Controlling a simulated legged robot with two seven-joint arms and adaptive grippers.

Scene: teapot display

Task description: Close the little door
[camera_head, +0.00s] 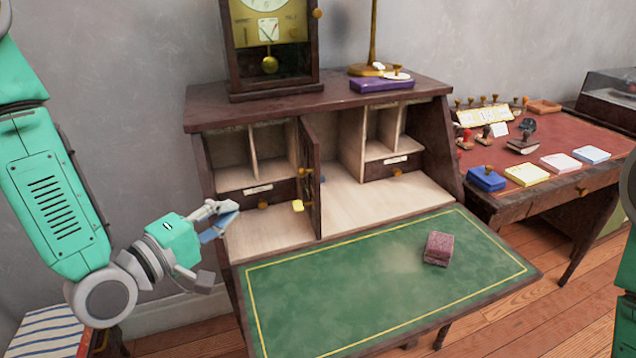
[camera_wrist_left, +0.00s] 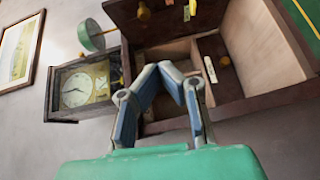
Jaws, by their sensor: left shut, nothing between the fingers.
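The little door (camera_head: 311,170) is a dark wooden panel in the middle of the writing desk. My left gripper (camera_head: 230,212) is to the left of the door, in front of the desk's left compartments and apart from the door. Its fingers are shut and empty; the wrist view shows the blue-grey fingertips (camera_wrist_left: 172,68) together in front of the desk compartments. My right gripper is out of view.
The green fold-down desk leaf (camera_head: 300,290) lies open, with a pinkish box (camera_head: 438,248) on it. A pendulum clock (camera_head: 268,50) and a purple book (camera_head: 381,84) stand on top. A side table (camera_head: 560,135) with stamps and pads is on the right.

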